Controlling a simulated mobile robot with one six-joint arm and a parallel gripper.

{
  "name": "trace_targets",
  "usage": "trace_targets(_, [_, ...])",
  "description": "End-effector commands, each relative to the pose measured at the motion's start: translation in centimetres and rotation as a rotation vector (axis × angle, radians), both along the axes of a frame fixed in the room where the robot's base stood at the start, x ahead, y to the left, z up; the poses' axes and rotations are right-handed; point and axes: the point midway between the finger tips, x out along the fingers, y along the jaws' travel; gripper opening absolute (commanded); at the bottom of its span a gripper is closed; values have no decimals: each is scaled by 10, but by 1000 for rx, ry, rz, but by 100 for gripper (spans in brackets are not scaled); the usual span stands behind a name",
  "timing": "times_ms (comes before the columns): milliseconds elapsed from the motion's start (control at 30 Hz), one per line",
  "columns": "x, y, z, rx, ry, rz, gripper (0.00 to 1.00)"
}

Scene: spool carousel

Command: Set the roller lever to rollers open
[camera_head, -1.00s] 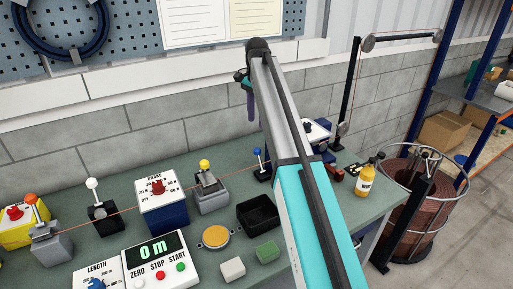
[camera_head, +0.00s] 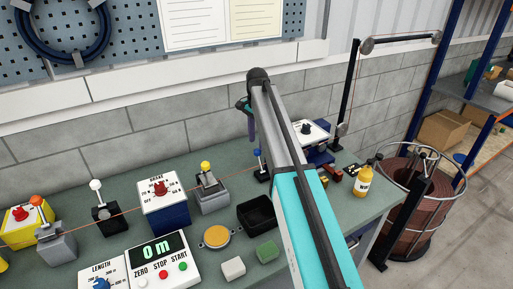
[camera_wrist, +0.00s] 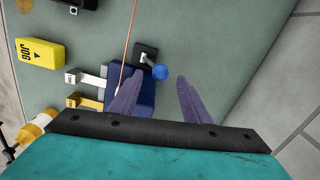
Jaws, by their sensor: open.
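A lever with a blue ball knob (camera_head: 257,153) on a small black base stands at the back of the bench, just left of my arm; no label on it is legible. In the wrist view its blue knob (camera_wrist: 160,72) shows just beyond and between my fingertips, with its black base up and left of it. My gripper (camera_wrist: 161,82) is open, with purple fingers apart and nothing between them. In the head view one purple finger (camera_head: 250,128) hangs above the blue-knob lever; the rest is hidden by the arm.
A navy box (camera_wrist: 125,82) lies beside and partly behind the left finger. A thin copper wire (camera_wrist: 130,40) runs nearby. A yellow-knob lever (camera_head: 205,167), a white-knob lever (camera_head: 96,188) and a black bin (camera_head: 257,215) stand left of my arm. A yellow bottle (camera_head: 364,181) stands right.

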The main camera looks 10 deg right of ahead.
Motion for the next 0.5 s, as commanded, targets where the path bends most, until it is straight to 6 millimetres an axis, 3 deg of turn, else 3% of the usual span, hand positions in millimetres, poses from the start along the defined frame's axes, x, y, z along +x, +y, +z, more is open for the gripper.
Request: trace_targets(500, [0,-1,-47,0,0,-1,43])
